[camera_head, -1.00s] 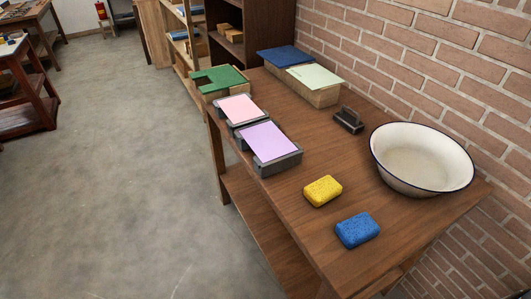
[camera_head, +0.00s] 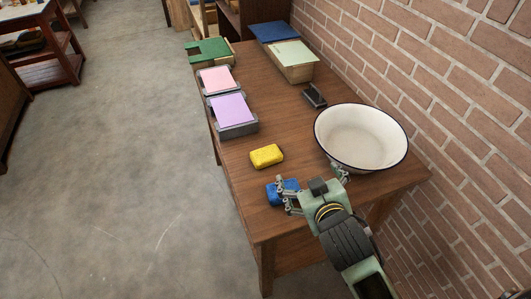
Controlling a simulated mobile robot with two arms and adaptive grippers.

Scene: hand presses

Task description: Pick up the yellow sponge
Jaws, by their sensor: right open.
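The yellow sponge (camera_head: 266,156) lies flat on the wooden table (camera_head: 265,105), near the table's left edge and left of the white bowl. A blue sponge (camera_head: 280,191) lies in front of it, partly hidden by my right gripper. My right gripper (camera_head: 308,176) comes in from the lower right, open and empty. It is to the right of and nearer than the yellow sponge, apart from it, with one finger over the blue sponge and the other by the bowl's rim. My left gripper is not in view.
A white enamel bowl (camera_head: 360,138) with a dark rim stands right of the sponges, by the brick wall (camera_head: 460,110). Purple (camera_head: 231,110) and pink (camera_head: 215,80) sheets lie on grey trays farther back. A dark stamp-like block (camera_head: 315,96) lies behind the bowl. Bare floor is at left.

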